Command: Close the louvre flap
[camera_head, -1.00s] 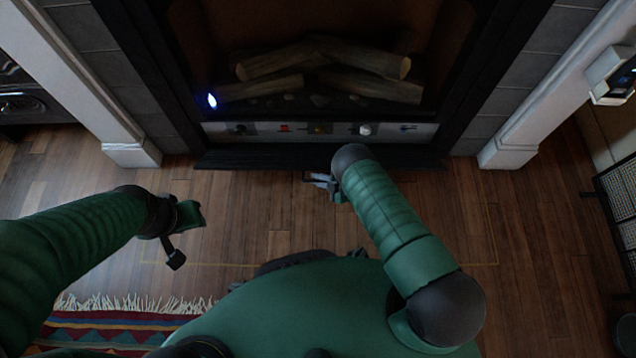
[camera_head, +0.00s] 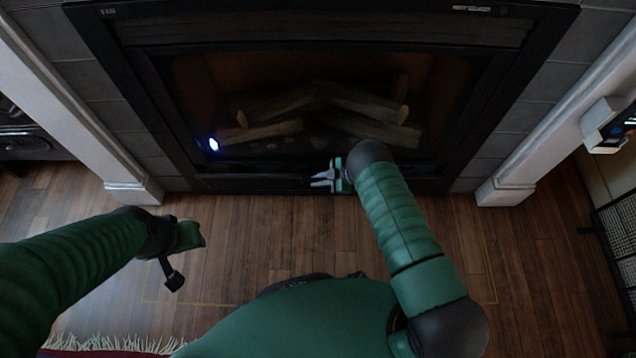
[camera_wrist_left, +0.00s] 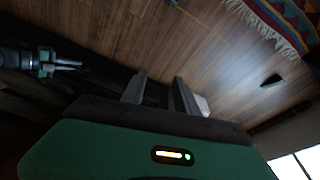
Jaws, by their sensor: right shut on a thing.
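The louvre flap (camera_head: 255,183) is the dark strip along the bottom of the fireplace in the head view. It stands raised, and the controls behind it are hidden. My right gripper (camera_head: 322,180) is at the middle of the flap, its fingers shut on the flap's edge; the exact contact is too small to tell. It also shows at the left in the left wrist view (camera_wrist_left: 68,66). My left gripper (camera_head: 185,258) is over the floor at the left, away from the flap. Its two fingers stand apart in the left wrist view (camera_wrist_left: 160,90), with nothing between them.
The fireplace (camera_head: 300,48) has logs (camera_head: 370,130) behind its dark frame and a small bluish light at the left. White pillars (camera_head: 133,192) stand on both sides. The wood floor (camera_head: 230,240) in front is clear. A dark mesh screen (camera_head: 615,230) stands at the right.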

